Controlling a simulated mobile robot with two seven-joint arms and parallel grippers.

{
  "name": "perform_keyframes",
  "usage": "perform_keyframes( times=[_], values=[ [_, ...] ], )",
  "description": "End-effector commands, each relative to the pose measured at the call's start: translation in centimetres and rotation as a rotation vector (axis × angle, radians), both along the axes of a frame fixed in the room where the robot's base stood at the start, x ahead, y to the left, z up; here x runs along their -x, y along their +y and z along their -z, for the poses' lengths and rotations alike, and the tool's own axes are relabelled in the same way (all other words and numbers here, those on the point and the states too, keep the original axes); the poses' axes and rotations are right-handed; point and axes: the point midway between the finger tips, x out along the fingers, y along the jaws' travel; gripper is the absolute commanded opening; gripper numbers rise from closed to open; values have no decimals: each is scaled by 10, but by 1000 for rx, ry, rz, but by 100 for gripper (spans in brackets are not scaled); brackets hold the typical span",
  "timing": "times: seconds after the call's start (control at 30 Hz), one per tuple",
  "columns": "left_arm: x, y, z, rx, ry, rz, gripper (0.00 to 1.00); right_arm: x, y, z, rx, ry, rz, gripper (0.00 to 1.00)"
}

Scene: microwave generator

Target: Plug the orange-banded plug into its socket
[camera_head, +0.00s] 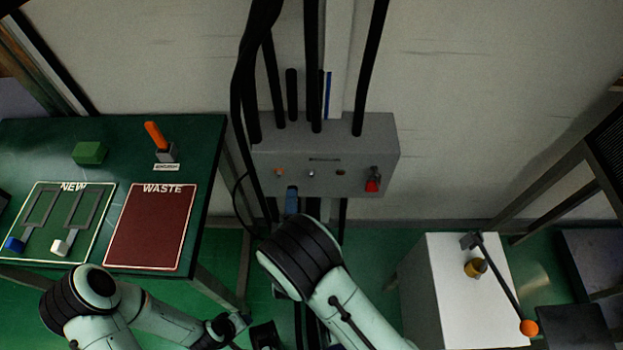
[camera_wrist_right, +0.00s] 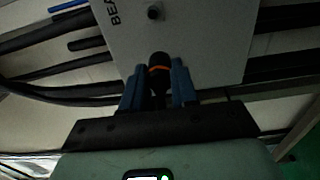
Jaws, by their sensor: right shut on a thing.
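The plug (camera_wrist_right: 158,62) is black with an orange band. In the right wrist view it sits between the two blue fingers of my right gripper (camera_wrist_right: 158,80), which is shut on it. The plug's end overlaps the edge of a grey box (camera_wrist_right: 195,40); whether it touches is unclear. In the head view my right gripper (camera_head: 292,192) shows only as a blue fingertip at the box's lower edge; my arm hides the rest, and the plug. The grey box (camera_head: 265,152) has a row of small fittings, including an orange-ringed one (camera_head: 279,172). My left gripper (camera_head: 264,335) is low, partly cut off.
A red plug-like part (camera_head: 373,180) is on the box's right. Thick black cables (camera_head: 312,70) run above it. A green table (camera_head: 120,140) with a red WASTE mat (camera_head: 150,228) stands left. A white cabinet (camera_head: 450,290) with an orange-ended lever (camera_head: 528,327) stands right.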

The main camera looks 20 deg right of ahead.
Motion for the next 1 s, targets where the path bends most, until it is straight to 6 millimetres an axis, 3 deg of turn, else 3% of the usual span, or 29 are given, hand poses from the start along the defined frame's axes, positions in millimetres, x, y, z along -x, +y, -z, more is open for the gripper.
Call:
perform_keyframes(
  times=[0.6, 1.0],
  values=[
    [0, 0, -3, 0, -1, 0, 43, -20, 35, -1, -1, -1, 0, 0],
    [0, 0, -3, 0, 1, 0, 43, -20, 36, 0, 0, -1, 0, 0]
  ],
)
